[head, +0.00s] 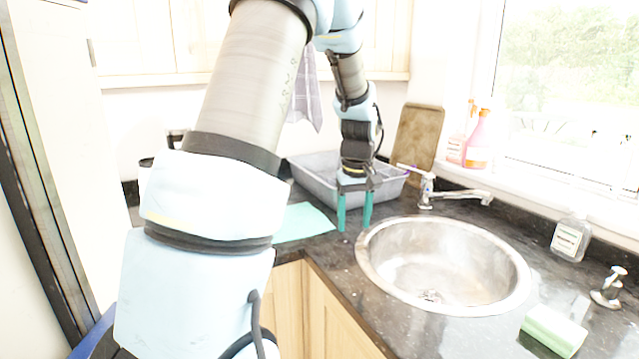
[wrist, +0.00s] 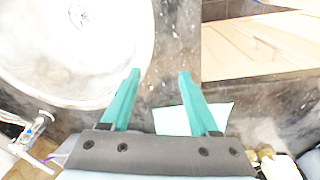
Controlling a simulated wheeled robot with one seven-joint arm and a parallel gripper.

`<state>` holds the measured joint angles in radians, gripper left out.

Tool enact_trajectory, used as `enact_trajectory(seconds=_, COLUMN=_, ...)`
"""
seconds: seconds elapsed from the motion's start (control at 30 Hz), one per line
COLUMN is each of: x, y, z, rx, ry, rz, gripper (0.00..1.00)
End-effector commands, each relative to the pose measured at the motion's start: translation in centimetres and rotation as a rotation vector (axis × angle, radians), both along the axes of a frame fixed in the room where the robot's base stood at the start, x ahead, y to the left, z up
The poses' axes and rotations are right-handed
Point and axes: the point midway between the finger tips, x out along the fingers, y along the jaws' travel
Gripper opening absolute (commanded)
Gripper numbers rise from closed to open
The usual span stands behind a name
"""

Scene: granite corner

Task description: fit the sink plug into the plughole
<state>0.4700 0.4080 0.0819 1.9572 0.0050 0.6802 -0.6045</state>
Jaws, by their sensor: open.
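The round steel sink (head: 385,278) is set in the dark worktop, with the plughole (head: 432,296) in its floor. The plughole also shows in the wrist view (wrist: 78,14) at upper left. A small chrome piece with a round base and upright top (head: 608,288) stands on the worktop right of the sink; I cannot tell whether it is the sink plug. I make out no other plug. My gripper (head: 354,228) points down just left of the sink rim. Its green fingers (wrist: 159,74) are apart with nothing between them.
A grey basin (head: 318,172), a brown board (head: 415,138) and the tap (head: 455,195) stand behind. A green cloth (head: 303,222) lies left of my gripper. A soap bottle (head: 571,241) and a green sponge (head: 553,330) are right of the sink.

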Motion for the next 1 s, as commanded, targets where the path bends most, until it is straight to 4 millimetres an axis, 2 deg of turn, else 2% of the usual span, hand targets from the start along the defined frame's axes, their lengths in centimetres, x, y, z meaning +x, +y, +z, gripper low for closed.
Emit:
enact_trajectory(seconds=0.03, x=-1.9, y=3.2, z=0.4, rx=-0.004, ry=-0.002, rz=-0.027, gripper=0.61)
enact_trajectory(seconds=0.1, x=-4.7, y=6.7, z=0.5, rx=-0.005, ry=-0.009, rz=-0.086, gripper=0.61)
enact_trajectory(seconds=0.2, x=-8.7, y=10.6, z=0.3, rx=0.001, ry=-0.021, rz=-0.165, gripper=0.61)
enact_trajectory(seconds=0.33, x=-13.0, y=13.8, z=-0.1, rx=0.012, ry=-0.032, rz=-0.245, gripper=0.61)
enact_trajectory(seconds=0.4, x=-14.6, y=14.7, z=-0.4, rx=0.018, ry=-0.036, rz=-0.273, gripper=0.61)
enact_trajectory(seconds=0.53, x=-15.9, y=15.4, z=-0.6, rx=0.023, ry=-0.039, rz=-0.300, gripper=0.61)
enact_trajectory(seconds=1.0, x=-15.9, y=15.4, z=-0.6, rx=0.024, ry=-0.038, rz=-0.303, gripper=0.61)
